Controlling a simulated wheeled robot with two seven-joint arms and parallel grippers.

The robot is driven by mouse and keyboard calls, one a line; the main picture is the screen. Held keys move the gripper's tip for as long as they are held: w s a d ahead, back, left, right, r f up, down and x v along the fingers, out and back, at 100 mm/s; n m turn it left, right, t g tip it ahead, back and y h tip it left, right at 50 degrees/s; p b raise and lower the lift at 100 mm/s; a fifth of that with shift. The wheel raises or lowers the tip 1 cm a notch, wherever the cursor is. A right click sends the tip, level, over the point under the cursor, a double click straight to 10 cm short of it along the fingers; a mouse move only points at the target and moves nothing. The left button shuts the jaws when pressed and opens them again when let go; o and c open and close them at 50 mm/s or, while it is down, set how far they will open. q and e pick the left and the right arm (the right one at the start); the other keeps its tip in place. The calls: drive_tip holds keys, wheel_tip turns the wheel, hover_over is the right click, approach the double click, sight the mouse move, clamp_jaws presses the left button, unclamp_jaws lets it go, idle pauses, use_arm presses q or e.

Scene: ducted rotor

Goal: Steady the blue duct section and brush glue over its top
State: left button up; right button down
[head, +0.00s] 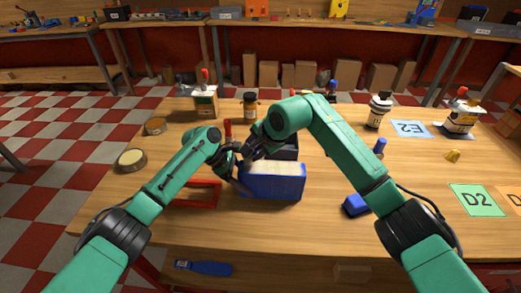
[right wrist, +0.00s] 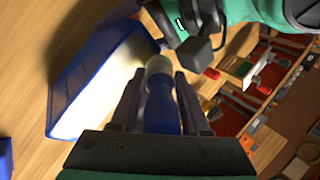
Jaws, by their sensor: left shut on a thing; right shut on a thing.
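The blue duct section (head: 275,187) stands on the table in front of me, its top face pale cream. It fills the left of the right wrist view (right wrist: 68,85). My left gripper (head: 234,170) is at its left end, shut on it; the contact is partly hidden. My right gripper (right wrist: 157,95) is shut on a brush (right wrist: 161,112) with a blue handle and a pale tip. The tip is close to the end of the duct section's top; I cannot tell whether it touches.
Bottles (head: 378,110) and a tin (head: 205,102) stand farther back. Green D2 (head: 476,200) and blue E2 (head: 410,129) mats lie right.

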drive_tip(key=shift+a+r, duration=0.1)
drive_tip(key=shift+a, duration=0.25)
drive_tip(key=shift+r, duration=3.9)
use_arm(q)
drive_tip(key=o, duration=1.2)
drive_tip(key=shift+c, duration=0.2)
drive_tip(key=v, duration=1.2)
drive_tip(key=shift+a, duration=0.15)
